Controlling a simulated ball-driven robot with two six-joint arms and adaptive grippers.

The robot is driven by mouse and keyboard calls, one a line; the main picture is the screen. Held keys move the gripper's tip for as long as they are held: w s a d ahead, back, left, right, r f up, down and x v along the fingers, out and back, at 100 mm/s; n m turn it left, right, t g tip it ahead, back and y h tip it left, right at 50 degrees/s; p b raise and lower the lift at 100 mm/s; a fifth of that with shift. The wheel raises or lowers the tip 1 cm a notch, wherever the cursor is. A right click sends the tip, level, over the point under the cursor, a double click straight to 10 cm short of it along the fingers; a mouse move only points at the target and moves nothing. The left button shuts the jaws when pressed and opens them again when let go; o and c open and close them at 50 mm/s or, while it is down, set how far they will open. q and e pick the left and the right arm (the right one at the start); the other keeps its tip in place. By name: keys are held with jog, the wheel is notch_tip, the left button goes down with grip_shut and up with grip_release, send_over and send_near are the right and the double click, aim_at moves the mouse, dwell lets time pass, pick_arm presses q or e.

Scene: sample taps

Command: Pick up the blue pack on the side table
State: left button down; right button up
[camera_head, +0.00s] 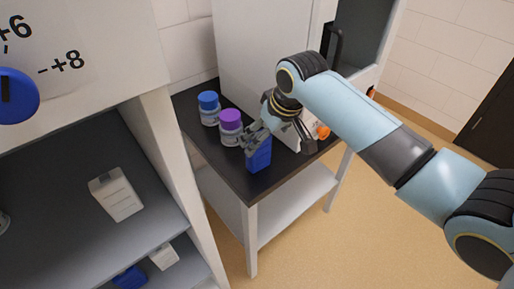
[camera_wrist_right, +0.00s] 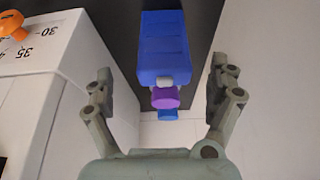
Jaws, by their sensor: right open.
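The blue pack (camera_head: 258,156) stands upright on the dark top of the side table (camera_head: 238,178), close to its front edge. It also shows in the right wrist view (camera_wrist_right: 163,42), at the top middle, between the lines of the two fingers. My right gripper (camera_head: 273,134) is open and empty just above and behind the pack, and its fingers hide the pack's upper part in the head view. In the wrist view the fingers (camera_wrist_right: 161,90) are spread wide with no visible contact on the pack. My left gripper is not in view.
A purple-capped bottle (camera_head: 230,127) and a blue-capped bottle (camera_head: 208,107) stand left of the pack. A white carton with an orange part (camera_head: 323,131) is right of the gripper. A tall white cabinet stands behind. Shelves with a white pack (camera_head: 116,195) are at left.

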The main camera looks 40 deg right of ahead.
aim_at(259, 149)
jog(key=x, duration=0.7)
jog(key=shift+a, duration=0.25)
jog(key=c, duration=1.3)
